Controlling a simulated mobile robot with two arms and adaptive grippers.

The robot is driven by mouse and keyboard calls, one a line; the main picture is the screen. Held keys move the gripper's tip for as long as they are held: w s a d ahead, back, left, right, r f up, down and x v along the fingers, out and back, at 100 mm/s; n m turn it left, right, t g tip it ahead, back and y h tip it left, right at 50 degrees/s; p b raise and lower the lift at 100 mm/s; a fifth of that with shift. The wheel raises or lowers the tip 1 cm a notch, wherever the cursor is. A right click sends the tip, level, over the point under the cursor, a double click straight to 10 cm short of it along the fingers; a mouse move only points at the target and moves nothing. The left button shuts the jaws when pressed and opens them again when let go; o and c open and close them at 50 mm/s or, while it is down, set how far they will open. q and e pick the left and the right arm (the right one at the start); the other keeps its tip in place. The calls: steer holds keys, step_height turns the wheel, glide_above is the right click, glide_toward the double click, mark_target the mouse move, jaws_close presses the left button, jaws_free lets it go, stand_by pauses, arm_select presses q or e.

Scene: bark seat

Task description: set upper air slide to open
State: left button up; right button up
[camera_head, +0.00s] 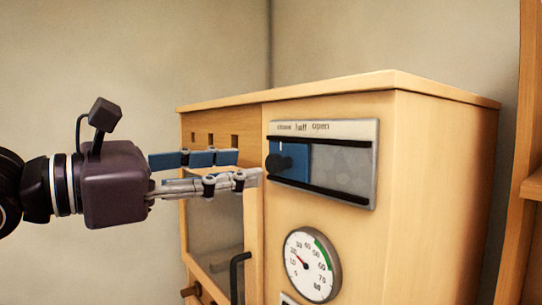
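The upper air slide is a blue plate (295,161) with a dark round knob (277,163), set between two black rails in a grey metal panel (345,160). Labels above read what looks like close, half and open, from left to right. The blue plate and knob are at the left end, under the first label; bare metal shows to the right. My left gripper (250,168) is just left of the knob, pointing right, its fingers apart with nothing visible between them. I cannot tell whether a fingertip touches the knob. My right gripper is not in view.
The panel is on a wooden cabinet (440,180). A round gauge (312,264) sits below it. A glazed door with a black handle (237,275) is at the lower left. A wooden frame (525,150) stands at the right edge. The space above the cabinet is clear.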

mark_target(270, 164)
arm_select(q)
steer(key=p+x, duration=0.3)
steer(key=x, duration=0.3)
steer(key=shift+w+d+r, duration=0.1)
steer(key=shift+w+d, duration=0.05)
steer(key=shift+d, duration=0.1)
steer(key=shift+w+d, duration=0.2)
steer(key=shift+d, duration=0.05)
steer(key=shift+c, duration=0.4)
jaws_close()
